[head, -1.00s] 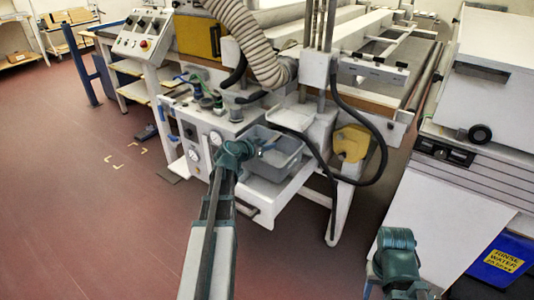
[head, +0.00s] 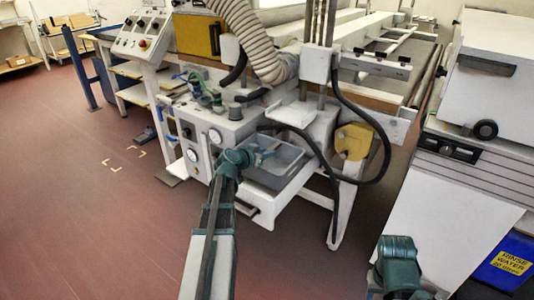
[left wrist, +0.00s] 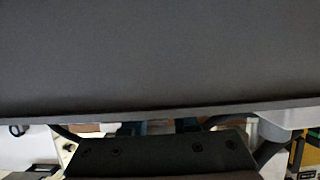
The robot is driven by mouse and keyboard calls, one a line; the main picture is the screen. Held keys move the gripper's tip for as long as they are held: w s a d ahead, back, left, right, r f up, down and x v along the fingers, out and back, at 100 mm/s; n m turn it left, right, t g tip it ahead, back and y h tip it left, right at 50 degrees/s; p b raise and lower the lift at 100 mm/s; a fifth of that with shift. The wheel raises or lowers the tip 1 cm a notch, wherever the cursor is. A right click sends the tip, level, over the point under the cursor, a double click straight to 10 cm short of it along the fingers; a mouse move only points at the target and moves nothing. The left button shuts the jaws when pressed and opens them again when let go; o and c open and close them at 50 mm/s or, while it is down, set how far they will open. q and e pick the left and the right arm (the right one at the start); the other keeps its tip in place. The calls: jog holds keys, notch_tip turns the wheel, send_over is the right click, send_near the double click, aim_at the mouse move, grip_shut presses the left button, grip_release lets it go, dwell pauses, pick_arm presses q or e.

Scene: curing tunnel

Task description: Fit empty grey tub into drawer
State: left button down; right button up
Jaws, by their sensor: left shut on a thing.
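The grey tub (head: 284,168) shows in the head view, open at the top and empty as far as I can see. It sits low over the open white drawer (head: 266,216), within or just above its walls; I cannot tell whether it touches the drawer floor. My left gripper (head: 258,154) is shut on the tub at its near left rim. The gripper and wrist hide part of that rim. In the left wrist view a dark grey surface fills most of the picture, too close to make out. My right gripper is out of view; only part of that arm shows.
The drawer has a dark handle (head: 246,208) at its front. A panel with gauges (head: 215,136) stands left of the tub. A black hose (head: 383,160) and a yellow guard (head: 352,141) are to the right.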

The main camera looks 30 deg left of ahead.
pick_arm(q)
jog(key=c, duration=0.7)
grip_release()
jog(key=shift+r+p, duration=0.25)
jog(key=shift+p, duration=0.05)
jog(key=shift+r+p, duration=0.5)
jog(key=shift+f+p+v, duration=0.2)
jog(key=shift+p+v, duration=1.95)
jog(key=shift+v, duration=3.8)
